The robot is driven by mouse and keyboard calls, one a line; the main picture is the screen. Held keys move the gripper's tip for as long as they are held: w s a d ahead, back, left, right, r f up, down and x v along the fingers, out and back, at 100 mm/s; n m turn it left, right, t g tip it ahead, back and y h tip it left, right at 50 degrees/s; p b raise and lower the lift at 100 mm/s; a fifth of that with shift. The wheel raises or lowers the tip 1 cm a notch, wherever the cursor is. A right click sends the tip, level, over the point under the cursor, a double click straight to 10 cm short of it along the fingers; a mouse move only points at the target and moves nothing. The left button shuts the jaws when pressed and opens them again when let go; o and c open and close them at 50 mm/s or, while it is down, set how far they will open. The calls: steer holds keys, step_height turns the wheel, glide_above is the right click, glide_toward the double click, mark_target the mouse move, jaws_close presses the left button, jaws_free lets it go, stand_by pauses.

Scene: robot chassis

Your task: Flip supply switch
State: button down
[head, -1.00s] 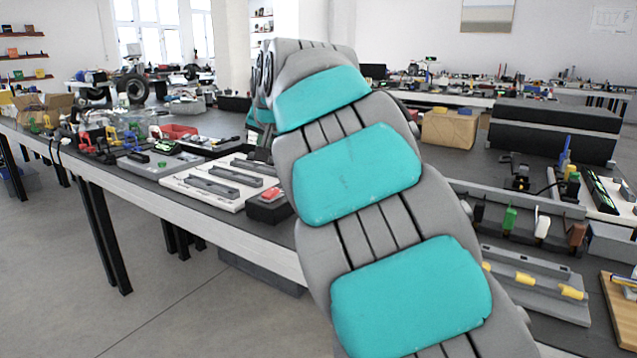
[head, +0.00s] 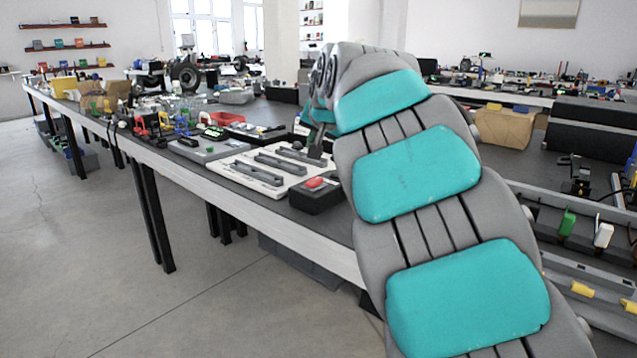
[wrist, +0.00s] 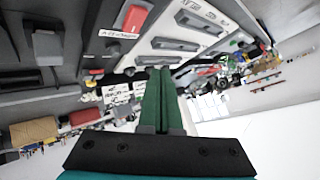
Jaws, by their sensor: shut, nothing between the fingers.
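A black box with a red rocker switch (head: 316,183) on top sits at the near edge of the long bench, left of my arm. In the wrist view the red switch (wrist: 134,17) is at the top, left of centre; a small label beside it is too blurred to read. My gripper (wrist: 159,69) has long green fingers, shut and empty, pointing towards the bench. Its fingertips appear apart from the red switch. In the head view my arm partly hides the gripper, whose dark end shows above and behind the switch box.
A white board (head: 240,176) with grey bar-shaped parts lies left of the switch box. A grey tray (head: 195,150) and many small items stand farther along the bench. A cardboard box (head: 505,125) stands to the right. The floor in front is clear.

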mark_target(318, 182)
steer(key=shift+w+d+f+b, duration=0.15)
steer(key=shift+f+b, duration=0.4)
steer(key=shift+f, duration=0.4)
steer(key=shift+w+d+f+b, duration=0.1)
steer(key=shift+w+f+b, duration=0.1)
steer(key=shift+f+b, duration=0.55)
steer(key=shift+w+d+f+b, duration=0.15)
steer(key=shift+f+b, duration=0.2)
steer(key=shift+f, duration=0.8)
steer(key=shift+f, duration=0.15)
steer(key=shift+w+f, duration=0.1)
steer(key=shift+f, duration=0.15)
steer(key=shift+d+f+b, duration=0.1)
steer(key=shift+f+b, duration=0.25)
steer(key=shift+b, duration=0.1)
stand_by(0.4)
steer(key=shift+r+p, duration=0.6)
steer(key=shift+r, duration=0.2)
steer(key=shift+r, duration=0.1)
steer(key=shift+s+a+r+p, duration=0.15)
steer(key=shift+r+p, duration=0.45)
steer(key=shift+r, duration=0.2)
steer(key=shift+s+a+r+p, duration=0.2)
steer(key=shift+r+p, duration=0.35)
steer(key=shift+r, duration=0.25)
steer(key=shift+s+a+r+p, duration=0.1)
steer(key=shift+s+r+p, duration=0.05)
steer(key=shift+r+p, duration=0.55)
